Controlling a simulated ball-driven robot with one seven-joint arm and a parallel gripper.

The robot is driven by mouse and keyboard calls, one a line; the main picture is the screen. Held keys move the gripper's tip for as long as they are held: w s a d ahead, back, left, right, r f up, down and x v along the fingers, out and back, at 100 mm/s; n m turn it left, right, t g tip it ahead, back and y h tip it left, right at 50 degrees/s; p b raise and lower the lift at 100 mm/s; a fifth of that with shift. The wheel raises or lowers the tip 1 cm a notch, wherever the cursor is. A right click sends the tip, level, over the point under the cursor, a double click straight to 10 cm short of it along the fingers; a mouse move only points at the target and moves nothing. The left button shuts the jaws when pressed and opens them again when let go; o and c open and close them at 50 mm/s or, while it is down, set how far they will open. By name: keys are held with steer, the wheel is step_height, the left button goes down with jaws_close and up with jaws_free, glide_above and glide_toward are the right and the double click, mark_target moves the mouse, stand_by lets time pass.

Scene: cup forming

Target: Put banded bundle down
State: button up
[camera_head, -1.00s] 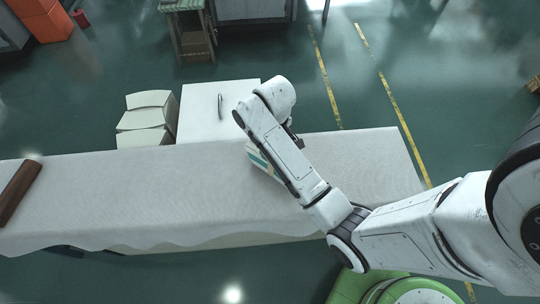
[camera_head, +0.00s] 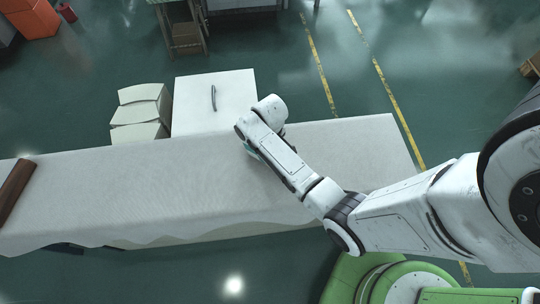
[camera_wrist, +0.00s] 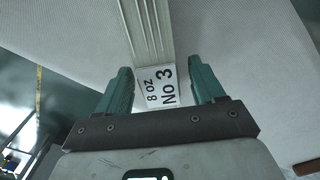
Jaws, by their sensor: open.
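My gripper (camera_wrist: 160,68) is open, with one teal finger on each side of a pale grey ridged bundle (camera_wrist: 147,30) in the wrist view. A white label (camera_wrist: 160,88) reading "8 OZ NO 3" lies between the fingers at the bundle's near end. The bundle runs away from me over the white cloth and appears to rest on it. Gaps show between the fingers and the bundle. In the head view my arm hides the bundle, and only a bit of teal (camera_head: 250,149) shows beside the wrist, low over the table.
The long cloth-covered table (camera_head: 130,190) is mostly clear to the left. A brown block (camera_head: 15,180) lies at its far left end. Behind the table stand a white cabinet (camera_head: 205,105) with a handle and a stack of curved white pieces (camera_head: 139,112). Yellow lines mark the floor.

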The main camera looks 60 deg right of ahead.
steer(key=shift+f, duration=0.1)
steer(key=shift+c, duration=0.2)
jaws_close()
stand_by(0.4)
stand_by(0.3)
